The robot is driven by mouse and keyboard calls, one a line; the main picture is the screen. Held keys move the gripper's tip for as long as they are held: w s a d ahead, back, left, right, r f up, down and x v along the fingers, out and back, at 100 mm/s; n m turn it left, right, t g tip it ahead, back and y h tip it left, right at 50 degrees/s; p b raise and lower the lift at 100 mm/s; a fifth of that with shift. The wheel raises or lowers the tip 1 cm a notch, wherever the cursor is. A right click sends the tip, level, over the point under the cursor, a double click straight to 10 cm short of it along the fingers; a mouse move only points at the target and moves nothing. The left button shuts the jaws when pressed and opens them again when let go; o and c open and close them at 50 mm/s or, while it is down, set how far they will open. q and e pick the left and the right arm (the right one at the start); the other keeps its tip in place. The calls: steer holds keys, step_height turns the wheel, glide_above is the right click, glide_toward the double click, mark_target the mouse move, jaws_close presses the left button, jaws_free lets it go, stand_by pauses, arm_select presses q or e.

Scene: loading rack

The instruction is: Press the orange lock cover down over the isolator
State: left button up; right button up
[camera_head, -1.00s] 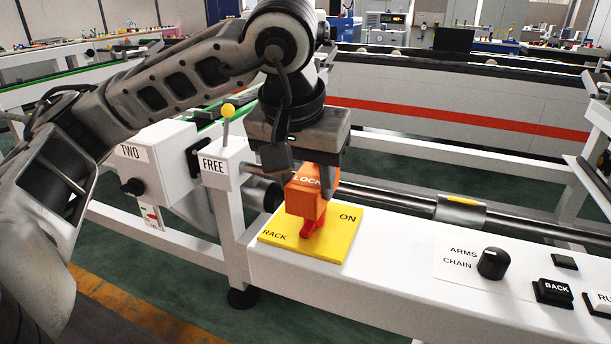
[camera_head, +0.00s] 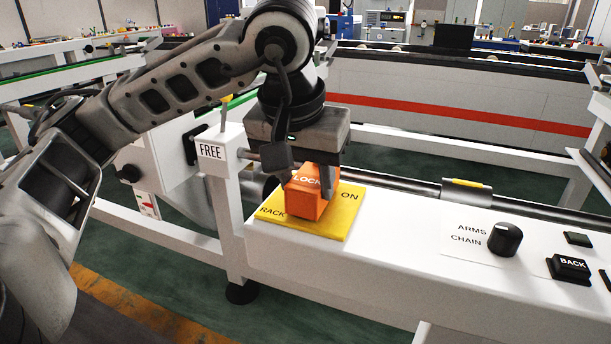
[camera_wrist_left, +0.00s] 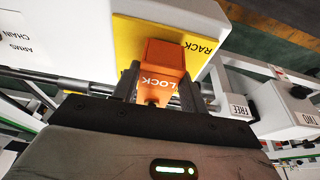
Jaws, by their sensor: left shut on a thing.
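The orange lock cover (camera_head: 308,194), lettered LOCK, stands on the yellow plate (camera_head: 335,224) marked RACK and ON. The red isolator is hidden; the cover stands where it showed earlier. My left gripper (camera_head: 308,172) comes down from above with its fingers on two sides of the cover. In the left wrist view the gripper (camera_wrist_left: 155,88) is shut on the cover (camera_wrist_left: 166,62), a finger on each side, above the yellow plate (camera_wrist_left: 135,35). My right gripper is not in view.
The white beam (camera_head: 400,253) carries an ARMS/CHAIN knob (camera_head: 505,239) and a BACK button (camera_head: 569,267) to the right. A lever box marked FREE (camera_head: 212,150) stands left of the plate. A metal shaft (camera_head: 405,186) runs behind the beam.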

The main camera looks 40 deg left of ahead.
arm_select(q)
steer(key=shift+f+b, duration=0.25)
steer(key=shift+b, duration=0.05)
stand_by(0.5)
steer(key=o, duration=1.2)
steer(key=shift+c, duration=0.2)
